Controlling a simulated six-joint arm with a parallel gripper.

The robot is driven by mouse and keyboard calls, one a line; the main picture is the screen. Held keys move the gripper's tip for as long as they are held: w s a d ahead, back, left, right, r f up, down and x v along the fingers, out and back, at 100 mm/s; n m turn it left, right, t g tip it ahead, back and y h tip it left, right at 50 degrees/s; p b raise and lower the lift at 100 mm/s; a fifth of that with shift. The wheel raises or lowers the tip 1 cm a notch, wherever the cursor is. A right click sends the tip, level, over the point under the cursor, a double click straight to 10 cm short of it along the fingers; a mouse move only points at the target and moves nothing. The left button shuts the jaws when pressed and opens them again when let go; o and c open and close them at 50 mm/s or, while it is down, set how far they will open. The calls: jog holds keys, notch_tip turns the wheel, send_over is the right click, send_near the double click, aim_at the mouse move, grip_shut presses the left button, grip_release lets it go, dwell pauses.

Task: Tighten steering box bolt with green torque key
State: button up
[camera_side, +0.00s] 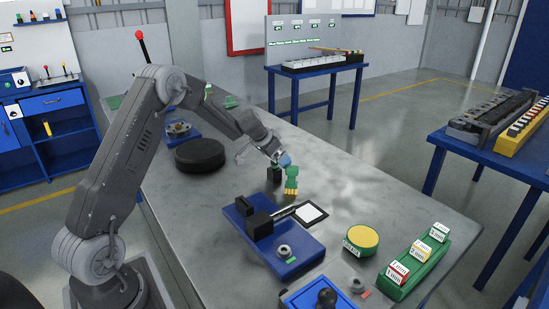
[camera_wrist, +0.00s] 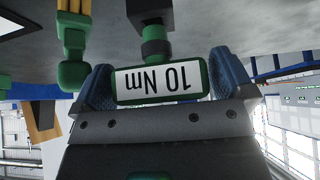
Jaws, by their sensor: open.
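The label reads upside down, and the jaws are open around the key's head. In the side view my gripper (camera_side: 284,160) is low over the bench, just above green tools. A blue base (camera_side: 285,262) with a black block (camera_side: 262,226) and a metal shaft stands nearer the camera; it may be the steering box. I cannot make out which part is its bolt.
A green and yellow piece (camera_side: 291,180) stands right beside my gripper, and a similar one shows in the wrist view (camera_wrist: 73,45). A black disc (camera_side: 200,155) lies farther left. A yellow-topped round container (camera_side: 361,240) and a green rack of labelled blocks (camera_side: 415,262) occupy the right.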

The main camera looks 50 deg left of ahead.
jog(key=shift+w+f, duration=0.3)
jog(key=shift+f, duration=0.2)
jog(key=c, duration=0.9)
jog(key=shift+r, duration=0.2)
notch_tip(320, 180, up, 4)
jog(key=shift+r, duration=0.15)
jog(key=s+a+r, duration=0.2)
jog(key=s, duration=0.1)
jog(key=s+a+r, duration=0.2)
jog(key=s, duration=0.1)
jog(key=s+a+r, duration=0.2)
jog(key=s+a, duration=0.1)
jog(key=shift+s+r, duration=0.15)
jog(key=shift+r, duration=0.1)
